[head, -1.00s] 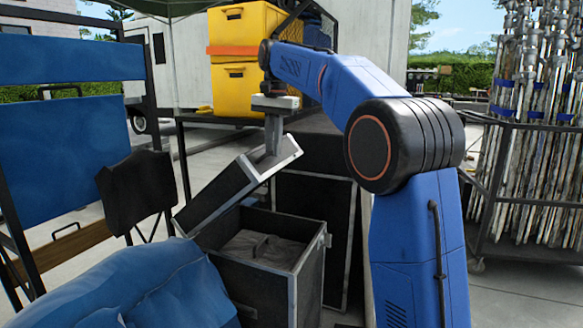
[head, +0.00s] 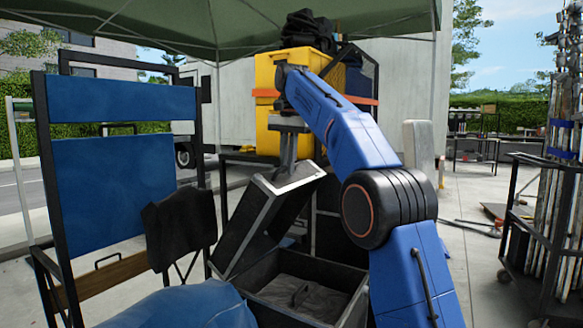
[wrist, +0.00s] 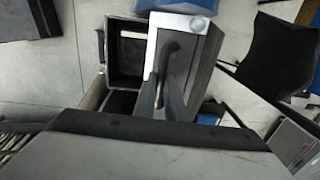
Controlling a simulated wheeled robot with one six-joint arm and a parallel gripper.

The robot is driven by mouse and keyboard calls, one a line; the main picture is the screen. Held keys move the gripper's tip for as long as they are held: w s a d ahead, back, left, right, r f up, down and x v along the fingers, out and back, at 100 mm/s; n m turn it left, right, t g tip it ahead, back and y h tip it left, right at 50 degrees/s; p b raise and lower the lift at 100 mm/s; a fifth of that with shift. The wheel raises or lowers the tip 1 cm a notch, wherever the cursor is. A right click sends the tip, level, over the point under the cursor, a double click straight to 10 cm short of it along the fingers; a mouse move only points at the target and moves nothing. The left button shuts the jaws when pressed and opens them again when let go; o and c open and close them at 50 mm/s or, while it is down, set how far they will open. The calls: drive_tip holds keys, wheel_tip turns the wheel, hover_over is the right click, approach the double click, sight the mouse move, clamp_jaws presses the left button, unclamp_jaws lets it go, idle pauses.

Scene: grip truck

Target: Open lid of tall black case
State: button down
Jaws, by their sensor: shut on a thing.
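The tall black case (head: 352,306) stands below my arm in the head view, with grey material and a dark handle visible inside. Its lid (head: 262,222) is tilted steeply up on the left side, with a silver metal edge at the top. My gripper (head: 289,172) is at the lid's raised end, its fingers pointing down. In the wrist view my gripper (wrist: 164,92) is shut on a dark curved handle at the lid (wrist: 192,40). The open case (wrist: 128,55) shows beside the lid in that view. The finger contact is partly hidden in the head view.
A blue folding chair (head: 105,150) with a black cloth bag (head: 182,228) stands left of the lid. Yellow bins (head: 285,75) sit on a stand behind. A rack of metal stands (head: 560,190) is at the far right. Pavement between is fairly open.

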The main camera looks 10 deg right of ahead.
drive_tip(key=shift+w+a+f, duration=0.15)
drive_tip(key=shift+w+f, duration=0.05)
drive_tip(key=shift+f, duration=0.1)
drive_tip(key=c, duration=1.8)
unclamp_jaws()
drive_tip(key=shift+s, duration=0.1)
